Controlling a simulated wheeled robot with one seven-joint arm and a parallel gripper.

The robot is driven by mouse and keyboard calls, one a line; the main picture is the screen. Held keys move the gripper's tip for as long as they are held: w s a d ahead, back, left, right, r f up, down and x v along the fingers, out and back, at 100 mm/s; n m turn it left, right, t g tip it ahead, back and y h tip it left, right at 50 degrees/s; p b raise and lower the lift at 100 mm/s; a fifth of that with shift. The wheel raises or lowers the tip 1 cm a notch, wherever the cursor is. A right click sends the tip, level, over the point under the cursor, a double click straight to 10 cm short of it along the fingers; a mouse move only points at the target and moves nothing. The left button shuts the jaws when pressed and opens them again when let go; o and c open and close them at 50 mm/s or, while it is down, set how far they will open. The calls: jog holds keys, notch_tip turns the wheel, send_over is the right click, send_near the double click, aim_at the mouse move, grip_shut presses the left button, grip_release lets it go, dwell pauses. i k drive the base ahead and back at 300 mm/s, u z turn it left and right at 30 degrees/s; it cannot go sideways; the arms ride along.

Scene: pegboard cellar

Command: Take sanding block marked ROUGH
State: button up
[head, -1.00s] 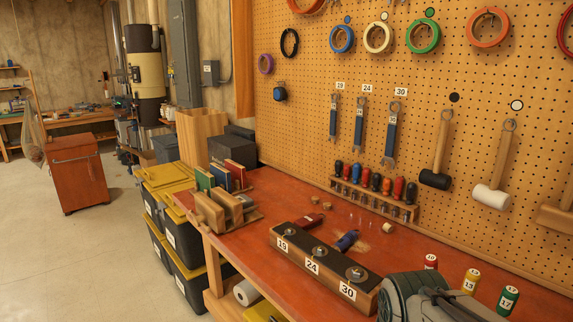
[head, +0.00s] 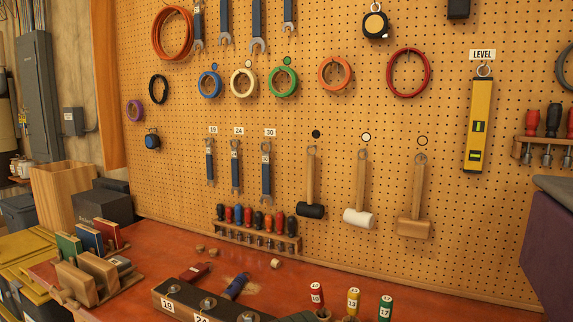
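No block with a readable ROUGH mark shows in the head view. At the lower left, a wooden rack (head: 88,280) on the red bench holds upright slabs. A green slab (head: 68,247), a blue slab (head: 88,239) and a red slab (head: 107,234) stand at its back, with pale wooden pieces in front. I cannot tell whether any of these is the sanding block; no lettering on them is legible. My gripper is not in view.
The red bench top (head: 165,242) runs along the pegboard. Hammers, wrenches and a yellow level (head: 478,128) hang above. Yellow-lidded bins (head: 25,255) sit at left.

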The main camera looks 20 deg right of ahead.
aim_at(196, 273)
jog(key=u, duration=1.7)
jog(key=i, duration=2.65)
jog(key=z, duration=3.85)
jog(key=i, duration=0.1)
jog(key=u, duration=0.05)
